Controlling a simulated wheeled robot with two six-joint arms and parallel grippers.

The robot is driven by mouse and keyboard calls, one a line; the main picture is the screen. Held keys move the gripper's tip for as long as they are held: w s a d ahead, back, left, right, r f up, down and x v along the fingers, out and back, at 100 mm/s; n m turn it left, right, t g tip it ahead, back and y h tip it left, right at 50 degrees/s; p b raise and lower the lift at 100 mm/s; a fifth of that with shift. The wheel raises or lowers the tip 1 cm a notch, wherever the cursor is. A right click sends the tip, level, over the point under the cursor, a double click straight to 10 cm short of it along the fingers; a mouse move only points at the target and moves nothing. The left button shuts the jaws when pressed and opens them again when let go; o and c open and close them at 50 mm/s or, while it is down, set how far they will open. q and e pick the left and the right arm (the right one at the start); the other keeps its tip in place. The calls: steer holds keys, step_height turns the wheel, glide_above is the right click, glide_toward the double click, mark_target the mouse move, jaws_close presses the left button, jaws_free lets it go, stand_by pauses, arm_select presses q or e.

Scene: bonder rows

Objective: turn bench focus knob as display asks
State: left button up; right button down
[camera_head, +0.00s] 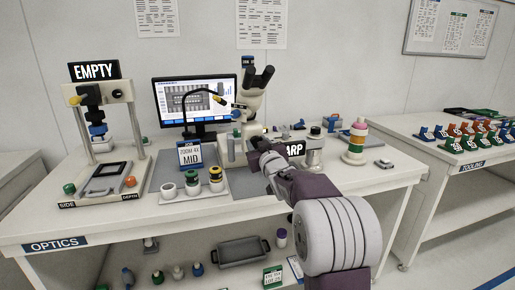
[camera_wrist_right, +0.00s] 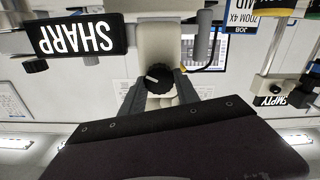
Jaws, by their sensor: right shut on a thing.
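The microscope (camera_head: 254,97) stands at the middle of the optics bench. The black focus knob (camera_wrist_right: 158,77) with a white pointer mark shows in the right wrist view, on the microscope's side. My right gripper (camera_head: 259,150) is at the microscope's lower body and hides the knob in the head view; its fingers are shut on the knob. A blue job card (camera_head: 190,155) reads ZOOM 4X MID. My left gripper is not in view.
A monitor (camera_head: 195,102) stands behind the card. At the left, a stand bears an EMPTY sign (camera_head: 94,71) and side and depth knobs.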

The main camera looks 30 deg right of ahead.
steer(key=shift+f+n+b, duration=0.1)
steer(key=shift+n+b, duration=0.25)
steer(key=shift+n, duration=0.25)
steer(key=c, duration=0.9)
jaws_free()
steer(key=v, duration=0.9)
steer(key=shift+a, duration=0.1)
